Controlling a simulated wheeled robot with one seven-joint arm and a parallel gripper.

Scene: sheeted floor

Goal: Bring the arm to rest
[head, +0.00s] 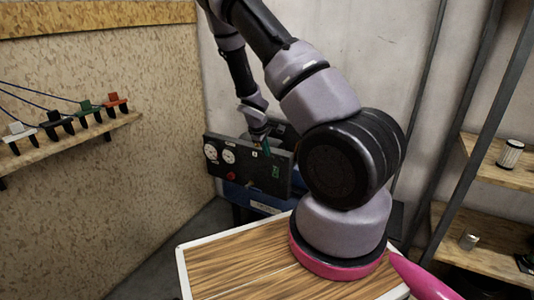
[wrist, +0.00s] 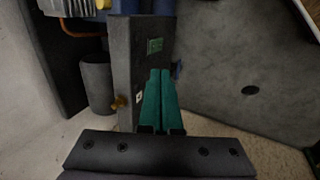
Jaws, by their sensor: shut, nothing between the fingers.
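My arm reaches up and over to the back in the head view, and my gripper (head: 266,147) hangs in front of the upper edge of a dark control panel (head: 240,180). In the wrist view, the two teal fingers of my gripper (wrist: 160,74) lie side by side, shut and empty. They point along the panel (wrist: 126,72), which is seen nearly edge-on just to their left. I cannot tell whether the fingertips touch the panel.
The panel carries two gauges (head: 220,154) and a red button (head: 231,176); blue machinery (head: 255,199) sits below it. A wall shelf (head: 70,140) at left holds several coloured clamp-like items. Metal-framed shelves (head: 490,255) stand at right. A brass fitting (wrist: 120,102) sticks out from the panel.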

